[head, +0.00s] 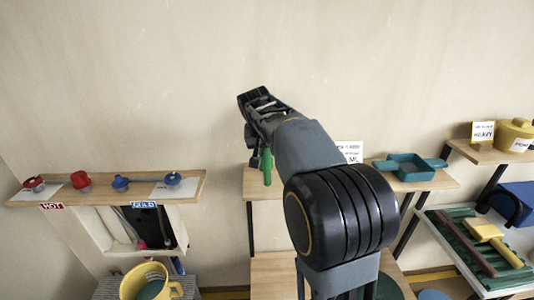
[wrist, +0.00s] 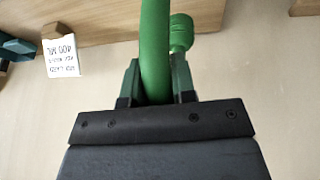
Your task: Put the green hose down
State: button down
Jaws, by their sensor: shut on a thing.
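The green hose (wrist: 154,50) is between the two fingers of my gripper (wrist: 157,85) in the wrist view, and the gripper is shut on it. The hose runs up past the top edge of that view, and a green knobbed end (wrist: 181,32) shows beside it. In the head view my gripper (head: 262,105) is raised in front of the wall, above the middle shelf. A short length of green hose (head: 267,167) hangs below it there. The rest of the hose is hidden behind my arm.
The middle wooden shelf (head: 256,185) lies below my gripper, partly hidden by my arm. A left shelf (head: 120,189) holds red and blue taps. A yellow bucket (head: 150,281) is below left.

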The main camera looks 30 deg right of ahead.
jog(key=shift+f, duration=0.9)
jog(key=c, duration=0.9)
grip_release()
jog(key=shift+c, duration=0.2)
jog(key=shift+s+a+r, duration=0.1)
jog(key=v, duration=1.2)
jog(key=s+a+f+n+y, duration=0.1)
jog(key=s+a+f, duration=0.3)
jog(key=s+f, duration=0.5)
jog(key=s+a+f+n+t+y, duration=0.1)
jog(key=s+a+f+n, duration=0.3)
jog(key=s+f, duration=0.5)
jog(key=shift+s+f+t+y, duration=0.2)
jog(key=shift+f+t+y, duration=0.15)
jog(key=shift+y, duration=0.45)
